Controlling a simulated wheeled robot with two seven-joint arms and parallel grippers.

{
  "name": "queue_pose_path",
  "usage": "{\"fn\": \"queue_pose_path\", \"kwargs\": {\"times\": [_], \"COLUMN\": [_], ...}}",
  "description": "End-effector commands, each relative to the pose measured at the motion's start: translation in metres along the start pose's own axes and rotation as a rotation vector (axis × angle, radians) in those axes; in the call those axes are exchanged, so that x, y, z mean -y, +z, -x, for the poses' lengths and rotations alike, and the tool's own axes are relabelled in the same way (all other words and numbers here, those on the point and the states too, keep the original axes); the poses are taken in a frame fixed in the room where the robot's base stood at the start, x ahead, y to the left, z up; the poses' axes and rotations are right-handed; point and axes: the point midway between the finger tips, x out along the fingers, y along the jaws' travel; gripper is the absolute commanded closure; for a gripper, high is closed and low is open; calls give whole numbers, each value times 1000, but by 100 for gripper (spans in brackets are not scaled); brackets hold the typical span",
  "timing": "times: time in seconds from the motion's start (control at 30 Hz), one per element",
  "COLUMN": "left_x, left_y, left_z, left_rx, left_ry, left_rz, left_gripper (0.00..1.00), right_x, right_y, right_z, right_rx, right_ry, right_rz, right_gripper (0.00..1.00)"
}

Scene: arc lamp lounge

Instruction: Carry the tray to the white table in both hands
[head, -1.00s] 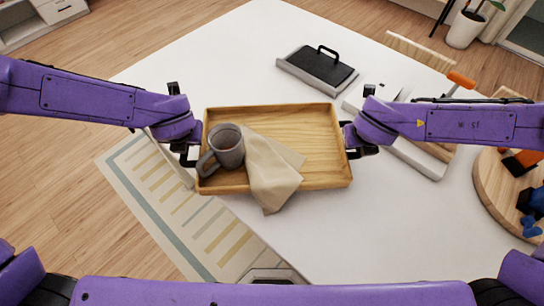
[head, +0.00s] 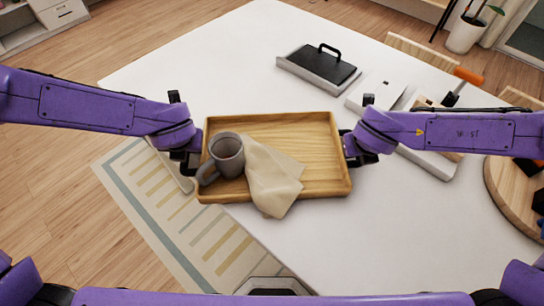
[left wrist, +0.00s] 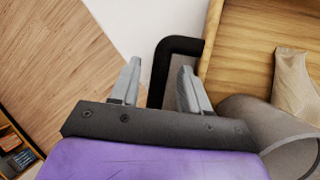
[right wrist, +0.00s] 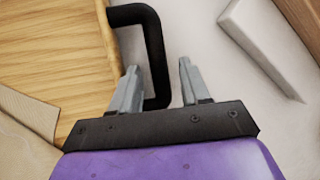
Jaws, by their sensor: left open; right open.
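The wooden tray (head: 320,150) is at the near left edge of the white table (head: 225,70). I cannot tell whether it rests fully on the top. A grey mug (head: 227,155) and a beige cloth (head: 272,175) are in it. My left gripper (head: 187,163) is at the tray's left side, open, with the black left handle (left wrist: 162,70) between its fingers. My right gripper (head: 362,158) is at the right side, open, with the black right handle (right wrist: 155,50) between its fingers, nearer the left finger in the right wrist view.
A grey box with a black handled lid (head: 318,66) stands behind the tray. A pale tray-like item (head: 430,165) lies to the right, behind my right arm. A round wooden board (head: 505,195) is at the far right. The table in front of the tray is clear.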

Motion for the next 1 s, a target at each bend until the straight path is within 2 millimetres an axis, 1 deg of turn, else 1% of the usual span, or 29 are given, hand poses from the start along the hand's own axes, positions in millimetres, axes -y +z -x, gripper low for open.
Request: {"fn": "queue_pose_path", "kwargs": {"times": [0.07, 0.3, 0.4, 0.5, 0.63, 0.67, 0.77, 0.9, 1.0], "left_x": [0, 0, 0, 0, 0, 0, 0, 0, 0], "left_y": [1, 1, 0, 0, -1, -1, -1, -1, -1], "left_z": [13, 75, 96, 109, 116, 116, 116, 116, 116], "left_rx": [4, 7, 5, 3, 2, 1, 1, 1, 1], "left_ry": [-2, -3, -3, -1, -1, -1, -1, -1, -1], "left_rz": [1, 1, 1, 1, 0, 0, 0, 0, 0], "left_gripper": [54, 54, 54, 54, 54, 54, 54, 54, 54], "right_x": [0, 0, 0, 0, 0, 0, 0, 0, 0], "right_y": [0, 0, 0, 0, 0, 1, 1, 1, 1], "right_z": [0, 0, 0, 0, 4, 7, 27, 64, 88], "right_rx": [0, 0, 0, 0, 1, 2, 5, 8, 6], "right_ry": [0, 0, 0, 0, 0, 0, 1, 0, 0], "right_rz": [-1, -1, -1, -1, -1, -1, -2, -1, -2], "right_gripper": [54, 54, 54, 54, 54, 54, 54, 54, 54]}}
